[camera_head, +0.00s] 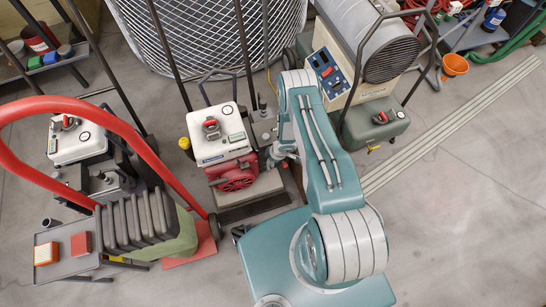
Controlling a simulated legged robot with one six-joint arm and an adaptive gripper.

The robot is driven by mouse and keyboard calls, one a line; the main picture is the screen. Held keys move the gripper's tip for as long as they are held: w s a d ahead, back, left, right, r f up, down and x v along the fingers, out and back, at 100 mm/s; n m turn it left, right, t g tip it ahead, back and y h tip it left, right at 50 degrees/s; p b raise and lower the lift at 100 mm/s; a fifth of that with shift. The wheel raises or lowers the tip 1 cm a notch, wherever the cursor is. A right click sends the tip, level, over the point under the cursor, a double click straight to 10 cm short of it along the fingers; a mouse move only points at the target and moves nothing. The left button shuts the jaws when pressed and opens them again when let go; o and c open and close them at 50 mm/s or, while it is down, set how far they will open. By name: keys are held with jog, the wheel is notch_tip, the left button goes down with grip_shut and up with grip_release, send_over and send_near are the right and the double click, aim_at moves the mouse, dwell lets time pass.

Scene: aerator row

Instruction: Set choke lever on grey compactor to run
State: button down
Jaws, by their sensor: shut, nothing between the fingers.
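Two small engine machines show, and I cannot tell for sure which is the grey compactor. The middle machine (222,147) has a white top with a red cap, a red round starter cover and a grey base. The left machine (77,141) has a white top with a red cap over a grey body, partly behind a red hoop handle. No choke lever can be made out on either at this size. My gripper (273,159) is shut and empty, small and partly hidden by my arm, close to the right side of the middle machine.
A heater-like drum unit (368,50) stands behind and right of my arm. A red-handled trolley with a row of grey weights (137,219) and a small grey side table (68,236) stand at left. A wire mesh roll (210,30) is behind.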

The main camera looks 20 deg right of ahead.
jog(key=shift+x, duration=0.95)
jog(key=shift+s+d+n, duration=0.25)
jog(key=shift+d+n, duration=0.05)
jog(key=shift+n, duration=0.4)
jog(key=shift+s+d+n+g, duration=0.15)
jog(key=shift+d+n+g, duration=0.15)
jog(key=shift+n, duration=0.3)
jog(key=shift+s+d+n+g, duration=0.2)
jog(key=shift+n+g, duration=0.1)
jog(key=shift+n, duration=0.3)
jog(key=shift+s+d+n+g, duration=0.2)
jog(key=shift+d+n+g, duration=0.2)
jog(key=shift+d+n, duration=0.85)
jog(key=shift+s+d, duration=0.1)
jog(key=shift+s, duration=0.05)
jog(key=shift+s+d, duration=0.4)
jog(key=shift+d, duration=0.05)
